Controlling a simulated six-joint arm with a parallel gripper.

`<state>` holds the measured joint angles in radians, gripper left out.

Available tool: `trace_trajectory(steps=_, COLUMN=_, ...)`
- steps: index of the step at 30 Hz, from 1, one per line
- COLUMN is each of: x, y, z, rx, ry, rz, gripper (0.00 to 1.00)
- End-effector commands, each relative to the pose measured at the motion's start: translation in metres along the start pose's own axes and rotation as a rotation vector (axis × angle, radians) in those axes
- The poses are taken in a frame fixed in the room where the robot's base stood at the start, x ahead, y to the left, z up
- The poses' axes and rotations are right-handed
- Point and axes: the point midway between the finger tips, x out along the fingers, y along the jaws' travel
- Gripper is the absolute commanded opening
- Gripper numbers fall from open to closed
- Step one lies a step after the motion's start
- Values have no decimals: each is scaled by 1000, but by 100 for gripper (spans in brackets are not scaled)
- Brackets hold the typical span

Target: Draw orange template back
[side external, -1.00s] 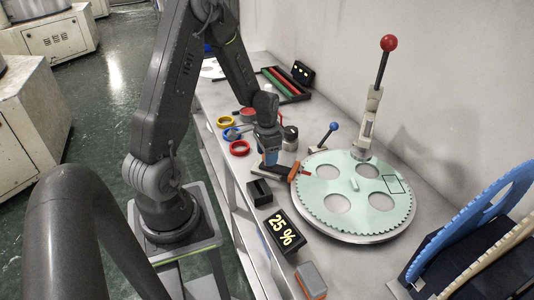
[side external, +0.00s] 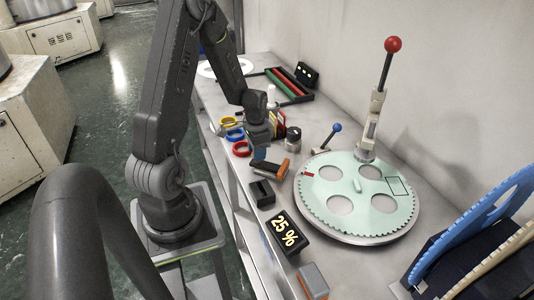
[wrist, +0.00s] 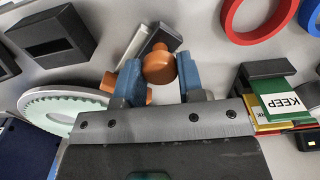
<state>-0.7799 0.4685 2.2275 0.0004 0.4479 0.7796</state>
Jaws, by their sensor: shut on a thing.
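The orange template (side external: 284,170) sits at the near left side of the pale green toothed disc (side external: 341,205), with a small gap between them. In the wrist view its rounded orange knob (wrist: 159,64) is between my two blue fingers, with more orange showing behind and below them. A grey metal bar (wrist: 150,38) runs from it toward the top. My gripper (side external: 258,163) points down over the bench and is shut on the template. The disc also shows in the wrist view (wrist: 50,104) at left. A red mark (side external: 308,174) lies on the disc near its left edge.
A dark block (side external: 262,193) and a "25 %" display (side external: 286,231) stand near the front edge. Yellow, blue and red rings (side external: 241,149) lie left of my gripper. A blue-knobbed lever (side external: 330,135) and tall red-knobbed lever (side external: 385,80) rise behind. A "KEEP" card (wrist: 278,102) lies right.

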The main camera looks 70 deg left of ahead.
Motion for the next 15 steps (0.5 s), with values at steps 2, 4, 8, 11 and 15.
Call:
trace_trajectory(steps=2, x=0, y=-4, z=4, rx=-2, ry=2, rz=-2, gripper=0)
trace_trajectory(steps=4, x=0, y=-5, z=5, rx=-1, ry=2, rz=-3, gripper=0)
trace_trajectory(steps=8, x=0, y=-6, z=5, rx=0, ry=2, rz=-4, gripper=0)
trace_trajectory(steps=11, x=0, y=-6, z=6, rx=0, ry=1, rz=-5, gripper=37)
trace_trajectory(steps=15, x=0, y=-6, z=5, rx=0, ry=2, rz=-4, gripper=50)
